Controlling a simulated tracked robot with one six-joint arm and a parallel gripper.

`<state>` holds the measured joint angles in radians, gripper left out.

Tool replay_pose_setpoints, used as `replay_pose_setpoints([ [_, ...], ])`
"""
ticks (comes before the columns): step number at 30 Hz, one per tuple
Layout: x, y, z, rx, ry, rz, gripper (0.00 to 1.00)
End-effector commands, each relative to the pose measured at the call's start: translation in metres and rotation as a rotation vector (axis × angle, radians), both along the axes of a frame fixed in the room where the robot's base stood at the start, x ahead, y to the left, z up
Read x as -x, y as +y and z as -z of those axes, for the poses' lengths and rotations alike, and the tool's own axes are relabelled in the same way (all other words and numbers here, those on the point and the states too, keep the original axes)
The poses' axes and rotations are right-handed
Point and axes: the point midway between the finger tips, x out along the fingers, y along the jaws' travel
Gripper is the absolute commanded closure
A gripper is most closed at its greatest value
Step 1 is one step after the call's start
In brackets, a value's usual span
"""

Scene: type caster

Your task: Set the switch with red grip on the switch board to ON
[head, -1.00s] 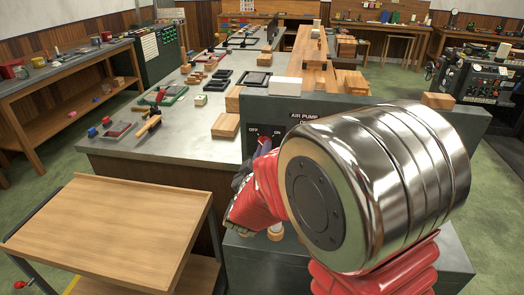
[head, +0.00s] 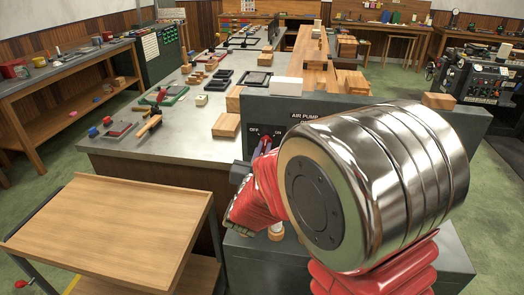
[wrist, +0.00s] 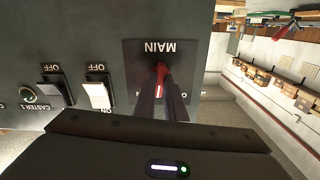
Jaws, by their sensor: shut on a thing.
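The switch with the red grip (wrist: 162,72) sits on a dark plate marked MAIN (wrist: 188,64) on the switch board (wrist: 80,25), which appears upside down in the wrist view. My gripper (wrist: 161,90) is shut on the red grip, its two dark fingers reaching up to it from below in that view. The fingers cover part of the plate's lettering, so the switch's setting is hard to read. In the head view the grey switch board (head: 465,128) stands behind my arm, and the fingers are small and partly hidden at its left part.
In the wrist view, two rocker switches (wrist: 97,94) (wrist: 52,90) and a round knob (wrist: 29,95) sit left of the plate. In the head view, a wooden-topped cart (head: 110,230) stands at left, and wooden blocks (head: 227,125) lie on the grey bench (head: 180,140).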

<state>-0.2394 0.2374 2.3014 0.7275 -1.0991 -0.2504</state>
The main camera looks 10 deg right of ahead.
Motion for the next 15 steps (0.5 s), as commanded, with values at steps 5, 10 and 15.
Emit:
replay_pose_setpoints([
  [5,0.0005,0.0032,0.006,-0.153,-0.048,-0.007,1.0],
  [10,0.0004,0.0034,0.006,-0.3,-0.109,-0.006,1.0],
  [15,0.0003,0.0034,0.0057,-0.431,-0.164,-0.005,1.0],
])
